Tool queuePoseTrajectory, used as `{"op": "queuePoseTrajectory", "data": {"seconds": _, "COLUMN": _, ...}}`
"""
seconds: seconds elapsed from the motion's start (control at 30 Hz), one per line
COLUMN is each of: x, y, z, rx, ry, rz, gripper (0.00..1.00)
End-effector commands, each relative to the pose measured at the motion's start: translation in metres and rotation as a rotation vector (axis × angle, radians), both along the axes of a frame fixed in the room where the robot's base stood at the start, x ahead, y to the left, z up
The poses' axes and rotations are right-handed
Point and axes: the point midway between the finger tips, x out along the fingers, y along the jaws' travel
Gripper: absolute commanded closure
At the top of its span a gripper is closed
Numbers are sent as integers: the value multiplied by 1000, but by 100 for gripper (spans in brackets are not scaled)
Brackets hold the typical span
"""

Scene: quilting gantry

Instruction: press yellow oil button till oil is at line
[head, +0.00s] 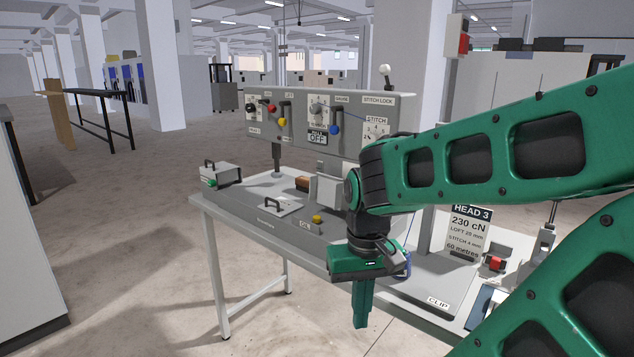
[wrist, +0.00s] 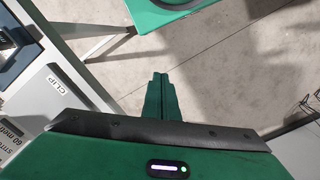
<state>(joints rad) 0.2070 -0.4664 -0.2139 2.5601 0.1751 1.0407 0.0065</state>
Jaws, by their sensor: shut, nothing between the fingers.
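A small yellow button (head: 317,219) sits on the front part of the grey bench, beside a small white label too small to read surely. My gripper (head: 361,322) is shut and empty, pointing down to the right of the button and apart from it. It appears in front of the bench's front edge. In the wrist view my closed fingers (wrist: 159,80) are over bare floor, and the button is not in that view. I cannot make out an oil level or its line; my arm hides part of the bench and panel.
The grey bench (head: 240,222) carries a handled plate (head: 277,207), a grey box (head: 215,173) and a HEAD 3 sign (head: 468,232). An upright panel (head: 300,140) with knobs and levers, one yellow-tipped, stands behind. Floor at the front left is clear.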

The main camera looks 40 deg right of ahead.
Motion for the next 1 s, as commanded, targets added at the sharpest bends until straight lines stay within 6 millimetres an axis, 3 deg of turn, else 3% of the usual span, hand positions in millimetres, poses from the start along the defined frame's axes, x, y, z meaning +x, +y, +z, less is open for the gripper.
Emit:
{"op": "queuePoseTrajectory", "data": {"seconds": 0.67, "x": 0, "y": 0, "z": 0, "rx": -1, "ry": -1, "rz": 0, "gripper": 100}}
{"op": "queuePoseTrajectory", "data": {"seconds": 0.77, "x": -7, "y": -2, "z": 7, "rx": -3, "ry": -25, "rz": -6, "gripper": 100}}
{"op": "queuePoseTrajectory", "data": {"seconds": 0.87, "x": 10, "y": -10, "z": 12, "rx": -13, "ry": -57, "rz": -29, "gripper": 100}}
{"op": "queuePoseTrajectory", "data": {"seconds": 1.0, "x": 52, "y": -27, "z": 23, "rx": -32, "ry": -141, "rz": -85, "gripper": 100}}
